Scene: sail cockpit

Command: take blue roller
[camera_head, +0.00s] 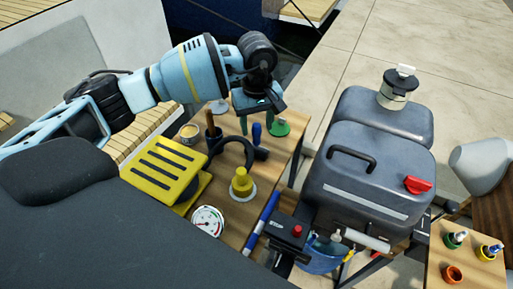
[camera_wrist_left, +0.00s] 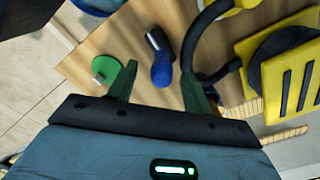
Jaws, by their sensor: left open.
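A small blue roller (camera_head: 257,133) stands out on the wooden table under my left gripper (camera_head: 259,115). In the left wrist view the blue roller (camera_wrist_left: 162,70) has a rounded blue end and a dark cylinder with a pale rim. My left gripper (camera_wrist_left: 158,90) is open, with one dark green finger on each side of the blue end. Nothing is seen held between the fingers, and I cannot tell whether they touch the roller. My right gripper is not in view.
A green disc (camera_head: 279,127) and a black curved handle (camera_head: 243,150) lie close to the roller. A yellow slotted block (camera_head: 165,169), a round gauge (camera_head: 208,221) and a yellow knob (camera_head: 241,184) share the table. A large grey tank (camera_head: 367,178) stands to the right.

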